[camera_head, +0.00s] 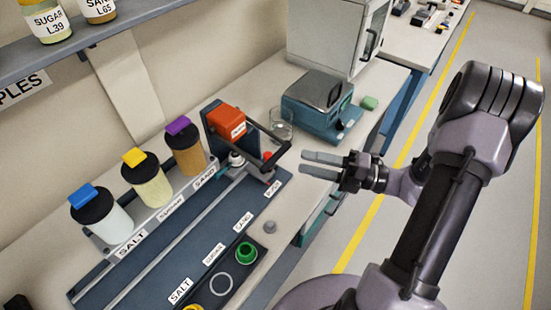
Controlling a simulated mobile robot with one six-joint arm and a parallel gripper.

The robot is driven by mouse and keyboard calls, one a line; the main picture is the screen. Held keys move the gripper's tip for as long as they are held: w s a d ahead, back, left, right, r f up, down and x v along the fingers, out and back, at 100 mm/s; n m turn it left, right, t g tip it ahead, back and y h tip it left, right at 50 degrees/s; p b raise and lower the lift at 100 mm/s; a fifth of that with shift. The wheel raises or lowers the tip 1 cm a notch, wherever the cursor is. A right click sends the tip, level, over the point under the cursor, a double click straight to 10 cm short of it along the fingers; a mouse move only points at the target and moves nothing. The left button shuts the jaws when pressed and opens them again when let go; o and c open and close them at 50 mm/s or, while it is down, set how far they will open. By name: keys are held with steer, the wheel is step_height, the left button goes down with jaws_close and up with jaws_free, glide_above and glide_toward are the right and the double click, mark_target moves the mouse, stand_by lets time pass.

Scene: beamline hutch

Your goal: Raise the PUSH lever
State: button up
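The lever (276,156) is a dark bar with side arms on the dispensing press, below and to the right of the orange block (227,122). A small label, probably PUSH (272,189), sits on the dark rail just below it. A small red part shows beside the bar. My gripper (304,164) is to the right of the lever, its two grey fingers pointing left with a gap between them. It is open and empty, and looks apart from the bar; the depth between them is hard to judge.
A glass beaker (282,124) stands behind the lever, near a teal balance (325,105). A dark tray (222,279) holds a green ring. Open floor lies right.

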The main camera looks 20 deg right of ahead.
mark_target(276, 153)
steer(key=b+x, duration=0.1)
steer(key=x, duration=0.7)
steer(key=shift+w+a+b, duration=0.15)
steer(key=shift+a+b, duration=0.15)
steer(key=shift+a, duration=0.05)
jaws_close()
stand_by(0.8)
